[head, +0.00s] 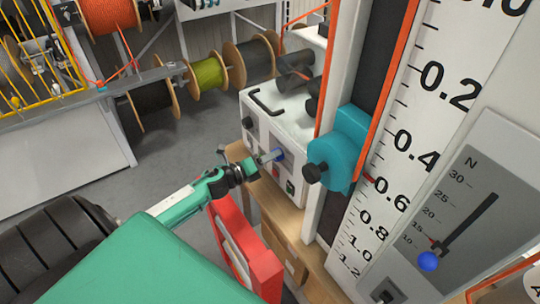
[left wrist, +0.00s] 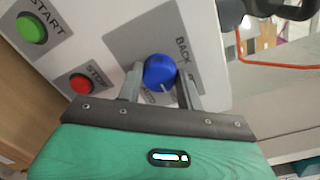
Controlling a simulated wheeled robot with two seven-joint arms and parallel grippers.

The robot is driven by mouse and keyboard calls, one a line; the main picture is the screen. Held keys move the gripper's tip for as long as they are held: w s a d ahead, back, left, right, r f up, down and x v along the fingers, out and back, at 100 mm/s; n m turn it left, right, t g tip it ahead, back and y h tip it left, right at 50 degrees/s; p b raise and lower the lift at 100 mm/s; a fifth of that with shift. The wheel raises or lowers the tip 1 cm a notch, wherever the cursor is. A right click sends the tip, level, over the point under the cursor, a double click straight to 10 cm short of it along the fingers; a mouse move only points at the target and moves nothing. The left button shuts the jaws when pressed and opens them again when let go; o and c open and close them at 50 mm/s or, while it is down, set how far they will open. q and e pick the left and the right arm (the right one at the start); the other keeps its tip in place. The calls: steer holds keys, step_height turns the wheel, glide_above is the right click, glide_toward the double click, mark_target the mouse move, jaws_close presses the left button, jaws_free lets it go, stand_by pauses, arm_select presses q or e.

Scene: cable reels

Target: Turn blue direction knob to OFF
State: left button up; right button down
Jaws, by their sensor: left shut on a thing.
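The blue direction knob (left wrist: 160,70) sits on a grey label plate on the front of a white control box (head: 262,122). In the left wrist view, BACK is printed beside the knob; the other lettering is partly hidden behind the fingers. A light pointer line shows on the knob's lower part. In the head view the knob (head: 279,154) is small. My left gripper (left wrist: 160,82) is shut on the knob, one finger on each side. In the head view, the left gripper (head: 264,161) reaches the box front from the left. My right gripper is not in view.
A green START button (left wrist: 31,28) and a red STOP button (left wrist: 80,83) are left of the knob in the wrist view. A teal slider block (head: 340,150) on a tall scale stands right of the box. A red frame (head: 262,262) is below my arm.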

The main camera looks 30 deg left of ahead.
arm_select(q)
steer(key=shift+a+n+p, duration=0.1)
steer(key=shift+n+p, duration=0.8)
steer(key=shift+n, duration=2.9)
steer(key=o, duration=1)
steer(key=shift+f, duration=0.1)
steer(key=shift+s, duration=0.1)
